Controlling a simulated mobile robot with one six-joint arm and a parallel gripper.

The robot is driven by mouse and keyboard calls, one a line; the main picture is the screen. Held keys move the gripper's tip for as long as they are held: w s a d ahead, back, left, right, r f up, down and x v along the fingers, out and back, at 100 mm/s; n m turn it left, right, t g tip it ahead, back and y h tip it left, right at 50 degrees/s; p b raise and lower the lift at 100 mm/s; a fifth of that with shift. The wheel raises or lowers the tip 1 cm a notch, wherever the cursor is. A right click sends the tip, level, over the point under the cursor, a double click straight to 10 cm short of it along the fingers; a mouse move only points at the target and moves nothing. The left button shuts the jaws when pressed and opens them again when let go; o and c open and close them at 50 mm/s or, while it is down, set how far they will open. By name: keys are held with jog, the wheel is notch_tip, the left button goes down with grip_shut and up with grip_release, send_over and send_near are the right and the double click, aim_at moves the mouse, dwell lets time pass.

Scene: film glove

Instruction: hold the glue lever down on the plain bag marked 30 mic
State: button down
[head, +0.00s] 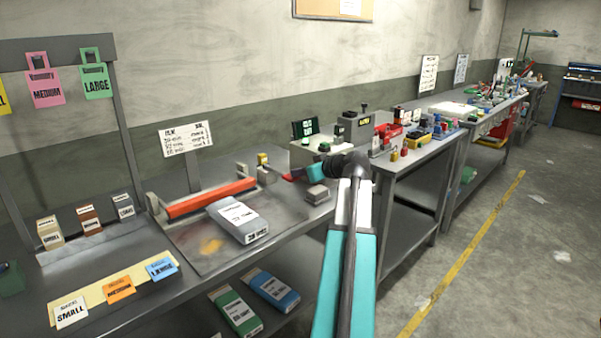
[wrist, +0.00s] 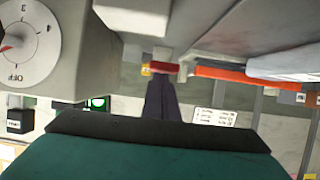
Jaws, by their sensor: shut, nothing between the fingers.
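The orange-red lever bar (head: 210,198) runs low across the back of a worn metal plate (head: 195,258). It also shows in the wrist view (wrist: 222,74). A plain pale grey bag (head: 238,219) lies on the plate, its far end at the bar; its front marking is too small to read surely. It shows beside the bar in the wrist view (wrist: 285,61). My gripper (head: 290,177) is shut and empty, right of the bar's right end and apart from it. In the wrist view its dark fingers (wrist: 166,78) end at a small red piece.
A yellow-topped post (head: 262,159) stands close to my gripper's tip. A small grey block (head: 317,194) lies on the bench below it. A grey box with a dial (wrist: 25,42) is close in the wrist view. A sign (head: 187,138) stands behind the bar.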

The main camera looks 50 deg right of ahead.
jog(key=shift+s+a+f, duration=0.1)
jog(key=shift+a+f, duration=0.2)
jog(key=shift+f, duration=0.4)
jog(key=shift+r, duration=0.5)
jog(key=r+v, duration=0.2)
jog(key=v, duration=0.9)
jog(key=shift+w+d+r+p, duration=0.15)
jog(key=shift+w+d+p, duration=0.05)
jog(key=shift+d+p, duration=0.15)
